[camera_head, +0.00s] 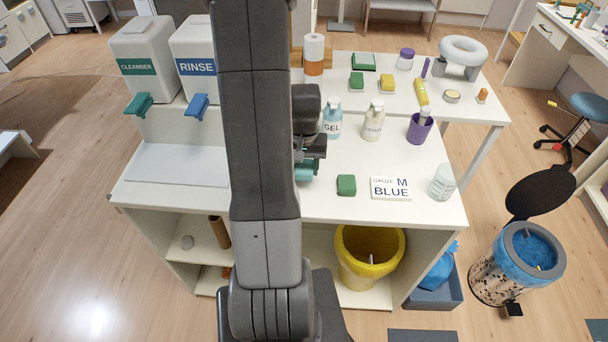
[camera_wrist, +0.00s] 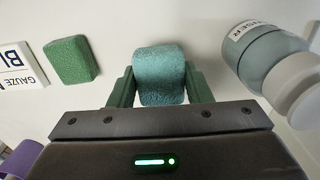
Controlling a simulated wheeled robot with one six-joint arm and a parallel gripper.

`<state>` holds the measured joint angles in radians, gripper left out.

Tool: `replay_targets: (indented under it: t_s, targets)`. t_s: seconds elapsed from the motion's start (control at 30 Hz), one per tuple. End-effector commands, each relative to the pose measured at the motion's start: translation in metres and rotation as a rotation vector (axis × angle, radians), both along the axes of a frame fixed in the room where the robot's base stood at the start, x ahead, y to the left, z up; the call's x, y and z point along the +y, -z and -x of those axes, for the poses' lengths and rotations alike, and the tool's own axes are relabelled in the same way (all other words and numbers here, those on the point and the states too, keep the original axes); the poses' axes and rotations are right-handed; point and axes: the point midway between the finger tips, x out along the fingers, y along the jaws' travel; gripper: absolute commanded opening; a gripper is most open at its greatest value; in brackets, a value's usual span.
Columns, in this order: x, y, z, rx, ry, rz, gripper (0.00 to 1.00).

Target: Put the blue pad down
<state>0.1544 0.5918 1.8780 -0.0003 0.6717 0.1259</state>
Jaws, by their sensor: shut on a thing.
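The blue pad (camera_wrist: 160,75) is teal-blue and sits between the two green fingers of my gripper (camera_wrist: 159,84) in the wrist view. The gripper is shut on it. In the head view my gripper (camera_head: 312,158) is over the white bench top, partly hidden by my arm, and a bit of the pad (camera_head: 303,174) shows below it. I cannot tell whether the pad touches the bench. A white card reading "GAUZE M BLUE" (camera_head: 390,188) lies to the right near the front edge; part of it shows in the wrist view (camera_wrist: 18,68).
A green pad (camera_head: 346,185) lies between my gripper and the card. A bottle (camera_wrist: 270,58) stands close to the gripper. A GEL bottle (camera_head: 332,124), a lotion bottle (camera_head: 373,124) and a purple cup (camera_head: 419,129) stand behind. A yellow bin (camera_head: 369,258) is below the front edge.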

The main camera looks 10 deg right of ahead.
Motion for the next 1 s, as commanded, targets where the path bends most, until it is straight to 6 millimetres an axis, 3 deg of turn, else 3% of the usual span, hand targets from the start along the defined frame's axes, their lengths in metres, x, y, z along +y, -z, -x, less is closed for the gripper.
replay_targets:
  t_s: [0.33,0.8,0.83,0.93,1.0]
  targets:
    - [0.000,0.037,0.000,0.002,0.000,-0.001,0.23]
    - [0.000,0.047,0.000,-0.001,0.000,0.000,0.23]
    - [0.000,0.046,0.000,-0.001,0.000,0.000,0.47]
    - [0.000,0.045,0.000,-0.001,0.000,0.000,0.66]
    - [0.000,0.045,0.000,-0.001,0.000,0.000,0.66]
